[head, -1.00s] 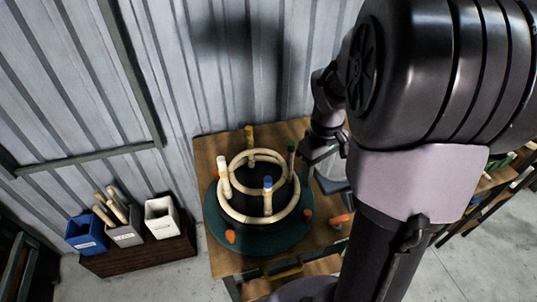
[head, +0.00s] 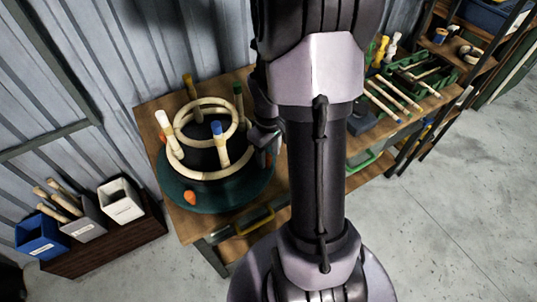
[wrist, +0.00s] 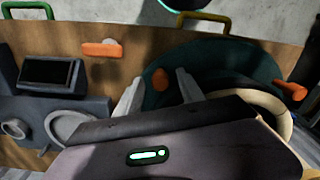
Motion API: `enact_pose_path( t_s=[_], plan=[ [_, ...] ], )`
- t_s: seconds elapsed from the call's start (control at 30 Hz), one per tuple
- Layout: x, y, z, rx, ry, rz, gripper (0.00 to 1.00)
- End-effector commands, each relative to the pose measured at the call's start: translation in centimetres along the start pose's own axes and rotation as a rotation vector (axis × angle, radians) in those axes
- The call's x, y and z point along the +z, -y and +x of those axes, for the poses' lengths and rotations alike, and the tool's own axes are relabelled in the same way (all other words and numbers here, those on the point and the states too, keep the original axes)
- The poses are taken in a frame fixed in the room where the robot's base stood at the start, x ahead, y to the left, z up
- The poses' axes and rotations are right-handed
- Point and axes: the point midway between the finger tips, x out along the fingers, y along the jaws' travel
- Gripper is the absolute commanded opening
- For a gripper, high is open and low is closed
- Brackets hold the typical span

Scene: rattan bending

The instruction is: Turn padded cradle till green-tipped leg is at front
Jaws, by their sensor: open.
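The padded cradle is a dark green turntable (head: 225,197) with a black padded middle and pale rattan rings (head: 208,113). Its blue-tipped leg (head: 219,142) stands nearest the front. An orange knob (head: 190,197) sits on the rim. In the wrist view, my open gripper (wrist: 159,90) is at the turntable's edge, with another orange knob (wrist: 160,79) showing between its fingers; contact cannot be told.
The wooden bench (head: 150,112) has a yellow handle (head: 254,222) at its front. A grey device with a dark screen (wrist: 50,72) and an orange item (wrist: 102,50) are beside the turntable. Rods (head: 385,104) and a green crate (head: 425,75) lie right. Bins (head: 121,203) stand at left.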

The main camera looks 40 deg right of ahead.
Motion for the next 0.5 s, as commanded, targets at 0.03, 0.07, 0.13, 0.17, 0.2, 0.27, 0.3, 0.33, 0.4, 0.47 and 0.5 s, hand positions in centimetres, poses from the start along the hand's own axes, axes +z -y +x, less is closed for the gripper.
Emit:
enact_pose_path(
  t_s=[0.03, 0.07, 0.13, 0.17, 0.2, 0.27, 0.3, 0.33, 0.4, 0.47, 0.5],
  plan=[
    [0.0, 0.0, -0.05, 0.0, 0.0, 0.0, 0.46],
    [0.0, 0.0, -0.06, 0.0, 0.0, 0.0, 0.46],
    [-0.01, 0.0, -0.07, 0.0, 0.0, 0.0, 0.38],
    [-0.01, 0.0, -0.07, 0.0, 0.0, 0.0, 0.32],
    [-0.01, 0.0, -0.07, 0.0, 0.0, 0.0, 0.24],
    [-0.01, 0.0, -0.08, 0.0, 0.0, 0.0, 0.13],
    [-0.01, 0.0, -0.08, 0.0, 0.0, 0.0, 0.05],
    [-0.01, 0.0, -0.08, 0.0, 0.0, 0.0, 0.0],
    [-0.01, 0.0, -0.08, 0.0, 0.0, 0.0, 0.0],
    [-0.01, 0.0, -0.08, 0.0, 0.0, 0.0, 0.0],
    [-0.01, -0.01, -0.08, 0.0, 0.0, 0.0, 0.0]
  ],
)
